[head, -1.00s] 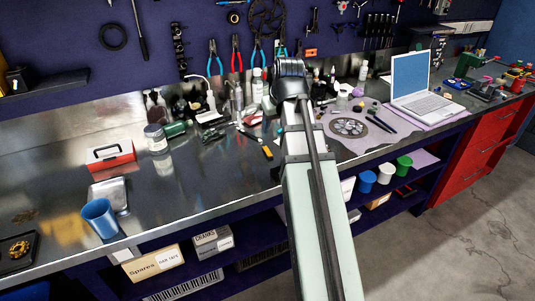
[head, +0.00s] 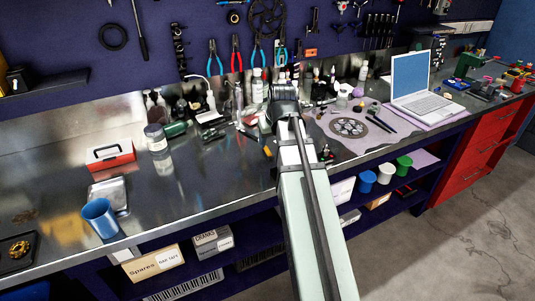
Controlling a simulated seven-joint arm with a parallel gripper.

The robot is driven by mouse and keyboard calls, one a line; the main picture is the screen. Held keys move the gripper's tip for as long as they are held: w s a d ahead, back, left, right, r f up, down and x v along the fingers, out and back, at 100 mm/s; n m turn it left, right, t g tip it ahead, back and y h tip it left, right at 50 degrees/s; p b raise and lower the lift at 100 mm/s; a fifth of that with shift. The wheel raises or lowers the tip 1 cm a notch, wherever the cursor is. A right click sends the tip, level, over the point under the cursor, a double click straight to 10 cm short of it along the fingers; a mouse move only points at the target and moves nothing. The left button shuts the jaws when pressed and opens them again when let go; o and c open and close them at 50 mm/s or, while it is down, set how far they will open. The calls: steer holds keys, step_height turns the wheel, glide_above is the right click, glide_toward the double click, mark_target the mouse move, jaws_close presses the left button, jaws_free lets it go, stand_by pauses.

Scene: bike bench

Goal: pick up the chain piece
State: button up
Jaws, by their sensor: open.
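I cannot pick out the chain piece with certainty in the head view. It may be too small to tell among the clutter, or hidden behind my arm. My arm reaches up the middle of the picture and covers part of the bench. A small dark part with a little red, which looks like the end of my gripper (head: 326,154), shows just right of the arm near the bench's front edge. Most of the gripper is hidden by the arm. The visible part holds nothing that I can make out.
A pale mat (head: 385,147) with a round chainring (head: 348,127) and dark tools lies right of my arm, beside a laptop (head: 420,90). Bottles and tools crowd the back. A blue cup (head: 100,217) and a red box (head: 110,156) stand left. The left-centre bench is fairly clear.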

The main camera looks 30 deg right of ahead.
mark_target(268, 152)
steer(key=shift+f, duration=0.15)
steer(key=shift+x, duration=2.5)
steer(key=shift+s+a, duration=0.15)
steer(key=shift+c, duration=0.5)
jaws_close()
